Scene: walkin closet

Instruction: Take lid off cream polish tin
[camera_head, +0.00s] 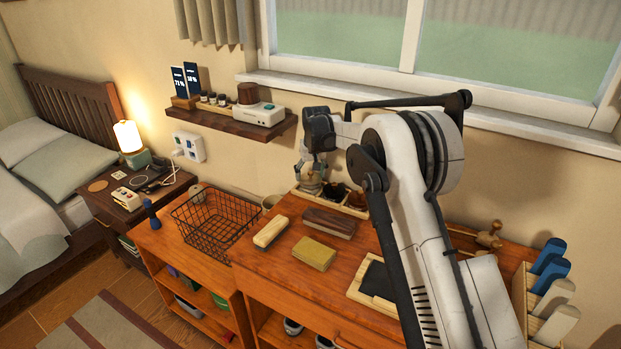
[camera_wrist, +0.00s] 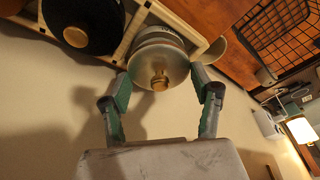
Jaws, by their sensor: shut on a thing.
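The cream polish tin (camera_wrist: 157,37) is a pale round tin at the top middle of the wrist view. Its lid (camera_wrist: 176,68) is pale grey with a brass-coloured knob and faces my wrist camera. My gripper (camera_wrist: 161,73) has one finger on each side of the lid and is shut on it. In the head view my gripper (camera_head: 312,172) points down over the left end of the wooden tray (camera_head: 347,208). The tin shows only small and partly covered there. I cannot tell whether the lid is apart from the tin.
A dark-lidded tin (camera_wrist: 88,20) sits beside the pale one in the tray. A wire basket (camera_head: 215,222), brushes (camera_head: 328,222) and a yellow block (camera_head: 314,253) lie on the wooden bench.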

